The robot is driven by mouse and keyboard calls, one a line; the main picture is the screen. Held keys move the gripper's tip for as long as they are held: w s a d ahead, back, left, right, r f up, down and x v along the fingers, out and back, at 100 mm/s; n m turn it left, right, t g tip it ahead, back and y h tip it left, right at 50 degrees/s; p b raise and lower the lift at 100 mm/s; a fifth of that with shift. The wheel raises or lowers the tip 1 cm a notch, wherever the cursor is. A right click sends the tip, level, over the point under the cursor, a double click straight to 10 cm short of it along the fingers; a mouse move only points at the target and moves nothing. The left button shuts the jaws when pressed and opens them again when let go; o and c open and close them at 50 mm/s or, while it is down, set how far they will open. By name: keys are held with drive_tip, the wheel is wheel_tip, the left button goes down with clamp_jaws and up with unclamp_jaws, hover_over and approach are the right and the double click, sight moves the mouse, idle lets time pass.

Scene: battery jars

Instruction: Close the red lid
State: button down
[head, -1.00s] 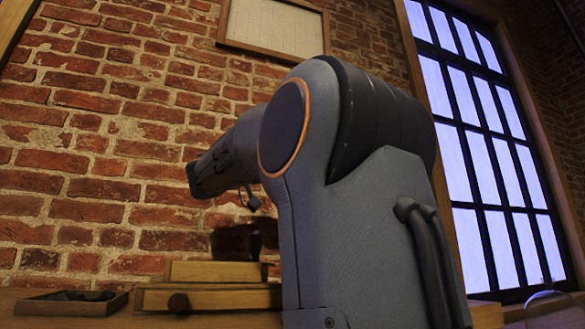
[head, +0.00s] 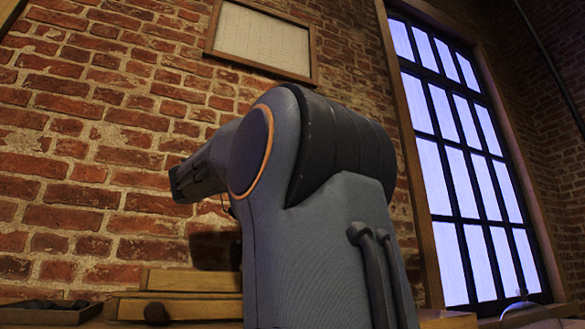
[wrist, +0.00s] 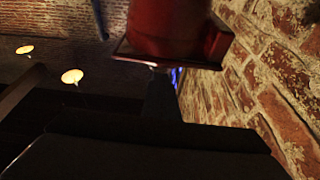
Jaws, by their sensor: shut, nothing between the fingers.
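A red rounded thing (wrist: 175,25) with a thin, flat dark-red edge below it fills the top middle of the wrist view. It is cut off by the frame, and I cannot tell whether it is the lid alone or how far it stands open. My gripper (wrist: 160,85) is a dark shape pointing up at it, shut and empty. Its tip lies close under the red edge; I cannot tell whether they touch. In the head view my own arm hides the gripper tip. A dark jar-like shape (head: 212,250) stands partly behind my arm.
A wooden box with a round dark knob (head: 155,312) stands on the bench below the dark shape. A shallow dark tray (head: 40,316) lies at the lower left. A brick wall (head: 80,150) is close behind, with a tall window (head: 465,170) at right.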

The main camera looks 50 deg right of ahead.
drive_tip(key=w+a+p, duration=0.2)
drive_tip(key=w+a, duration=0.2)
drive_tip(key=a, duration=0.4)
drive_tip(key=shift+a+f+p, duration=0.25)
drive_tip(key=shift+f+p, duration=0.05)
